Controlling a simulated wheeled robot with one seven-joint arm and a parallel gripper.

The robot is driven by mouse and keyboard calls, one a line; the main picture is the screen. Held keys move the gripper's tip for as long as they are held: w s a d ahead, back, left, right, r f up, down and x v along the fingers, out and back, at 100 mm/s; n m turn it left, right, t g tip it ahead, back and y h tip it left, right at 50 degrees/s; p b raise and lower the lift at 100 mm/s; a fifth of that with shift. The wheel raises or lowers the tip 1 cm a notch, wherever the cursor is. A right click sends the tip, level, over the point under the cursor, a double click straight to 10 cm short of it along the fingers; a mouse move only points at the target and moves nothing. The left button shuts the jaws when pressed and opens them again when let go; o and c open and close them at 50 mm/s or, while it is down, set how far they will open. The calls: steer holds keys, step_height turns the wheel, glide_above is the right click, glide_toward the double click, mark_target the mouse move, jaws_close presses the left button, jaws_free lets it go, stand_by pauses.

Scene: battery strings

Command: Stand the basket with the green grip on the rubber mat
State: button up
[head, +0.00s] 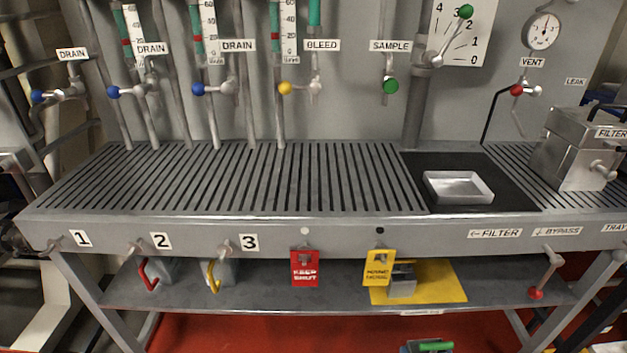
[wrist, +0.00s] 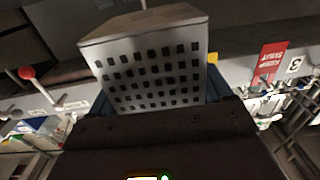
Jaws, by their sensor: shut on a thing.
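My gripper (wrist: 157,84) is shut on a basket (wrist: 150,72), a pale grey box with rows of square holes. The basket fills the upper middle of the wrist view, between my blue fingers; the held part is hidden by my gripper. A green grip (head: 432,346) shows at the bottom edge of the head view, in front of the bench, mostly cut off. The black rubber mat (head: 417,201) lies on the slatted bench top, right of centre. A shallow pale tray (head: 459,187) sits on it and covers part of it.
A metal filter box (head: 575,150) stands right of the mat. The slatted top (head: 230,180) left of the mat is clear. Below hang a red tag (head: 305,269) and a yellow tag (head: 378,268). A yellow sheet (head: 440,281) with a grey block (head: 403,281) lies on the lower shelf.

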mark_target(431, 351)
steer(key=r+p, duration=0.2)
steer(key=r, duration=0.1)
steer(key=shift+w+a+r, duration=0.1)
steer(key=shift+w+r, duration=0.05)
steer(key=shift+w, duration=0.05)
steer(key=shift+a+p, duration=0.1)
steer(key=shift+p, duration=0.2)
